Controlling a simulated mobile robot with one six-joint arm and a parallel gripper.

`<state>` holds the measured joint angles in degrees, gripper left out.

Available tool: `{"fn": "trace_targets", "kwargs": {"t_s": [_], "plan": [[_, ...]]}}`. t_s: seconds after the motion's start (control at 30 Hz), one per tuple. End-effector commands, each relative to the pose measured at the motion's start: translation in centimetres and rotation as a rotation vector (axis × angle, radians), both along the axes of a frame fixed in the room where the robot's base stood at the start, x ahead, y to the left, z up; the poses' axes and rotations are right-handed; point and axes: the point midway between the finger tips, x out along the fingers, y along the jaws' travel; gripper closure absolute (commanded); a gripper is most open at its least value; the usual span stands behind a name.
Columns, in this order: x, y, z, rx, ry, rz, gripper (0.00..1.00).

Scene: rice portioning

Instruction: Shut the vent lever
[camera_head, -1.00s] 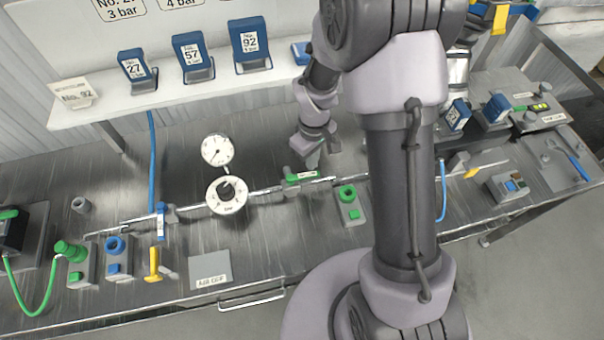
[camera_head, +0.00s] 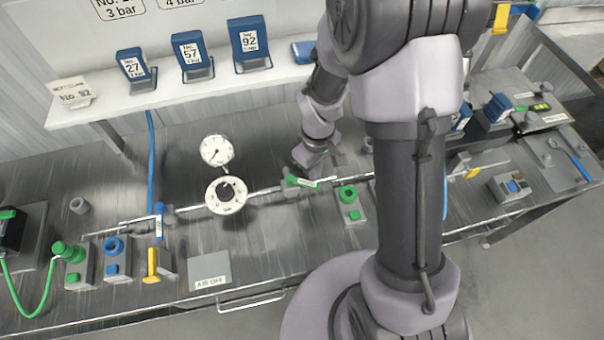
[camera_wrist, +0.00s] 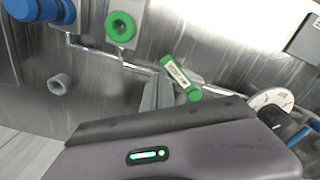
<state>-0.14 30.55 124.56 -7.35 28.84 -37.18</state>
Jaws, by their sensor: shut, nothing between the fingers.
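A green lever (camera_head: 301,182) with a white label sits on the metal pipe at mid-bench; I take it as the vent lever, but its lettering is too small to read. It is turned at an angle across the pipe, its right end toward the bench front. In the wrist view the green lever (camera_wrist: 180,77) lies just right of my grey fingertips (camera_wrist: 158,93). My gripper (camera_head: 305,165) is shut and empty, just behind the lever in the head view. I cannot tell whether it touches the lever.
A round gauge (camera_head: 217,151) and a dial (camera_head: 226,195) stand left of the lever. A green-ringed block (camera_head: 349,203) stands to its right. A blue lever (camera_head: 159,221) and yellow handle (camera_head: 152,263) are farther left.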

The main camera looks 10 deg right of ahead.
Motion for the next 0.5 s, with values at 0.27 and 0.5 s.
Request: {"fn": "trace_targets", "kwargs": {"t_s": [0.27,0.5], "plan": [[-1.6,0.6,-0.1,0.000,0.001,0.000,1.00],[-2.1,0.7,0.0,0.000,0.000,-0.001,1.00]]}}
